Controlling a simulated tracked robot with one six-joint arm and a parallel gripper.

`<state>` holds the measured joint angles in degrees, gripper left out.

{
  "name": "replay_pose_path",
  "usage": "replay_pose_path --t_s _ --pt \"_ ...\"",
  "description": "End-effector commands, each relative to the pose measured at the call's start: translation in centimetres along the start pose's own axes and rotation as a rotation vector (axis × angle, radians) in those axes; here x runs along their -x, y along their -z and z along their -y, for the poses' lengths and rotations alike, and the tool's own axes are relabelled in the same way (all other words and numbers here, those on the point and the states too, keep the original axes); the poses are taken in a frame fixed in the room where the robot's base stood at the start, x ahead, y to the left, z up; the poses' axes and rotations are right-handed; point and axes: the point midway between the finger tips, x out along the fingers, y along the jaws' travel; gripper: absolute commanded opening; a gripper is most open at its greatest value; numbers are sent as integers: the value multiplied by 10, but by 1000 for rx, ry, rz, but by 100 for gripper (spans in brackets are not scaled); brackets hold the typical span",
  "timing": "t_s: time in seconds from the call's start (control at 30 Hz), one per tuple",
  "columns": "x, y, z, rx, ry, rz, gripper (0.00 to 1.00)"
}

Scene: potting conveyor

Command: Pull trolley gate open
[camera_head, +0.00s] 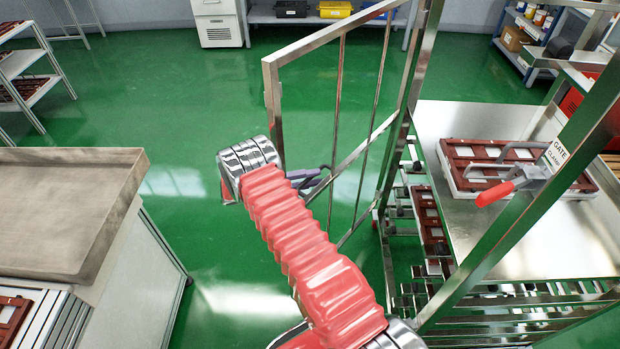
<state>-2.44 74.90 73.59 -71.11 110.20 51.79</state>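The trolley gate (341,110) is a bare metal frame with thin upright rods and a diagonal brace. It stands swung out to the left from the trolley post, at an angle to the trolley's open front. My red arm reaches up and left in front of it, its silver wrist joint left of the gate's free edge. Part of my gripper (312,178), dark and purple, shows beside the lower part of that free edge. The fingertips are mostly hidden, and I cannot tell whether they touch the gate. The gate clamp (497,193) with a red handle sits on the right trolley post.
The trolley shelf (575,240) holds a brown-and-white tray (475,165), with more trays and rollers below. A grey bench (60,210) stands at left. Shelving (35,65) stands at the back left, a white cabinet (217,22) at the back. Green floor is clear between.

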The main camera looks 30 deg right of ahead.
Motion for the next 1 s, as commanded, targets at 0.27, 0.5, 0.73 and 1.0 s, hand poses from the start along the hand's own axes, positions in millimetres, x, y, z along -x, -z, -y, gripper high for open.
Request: replay_pose_path --t_s 0.27,0.5,0.73,1.0 --pt "0 0 -2 -3 -1 1 29" --pt "10 1 -2 -4 -2 0 29" --pt "42 2 -1 -4 -2 -1 29" --pt "73 2 -1 -4 1 -5 29"
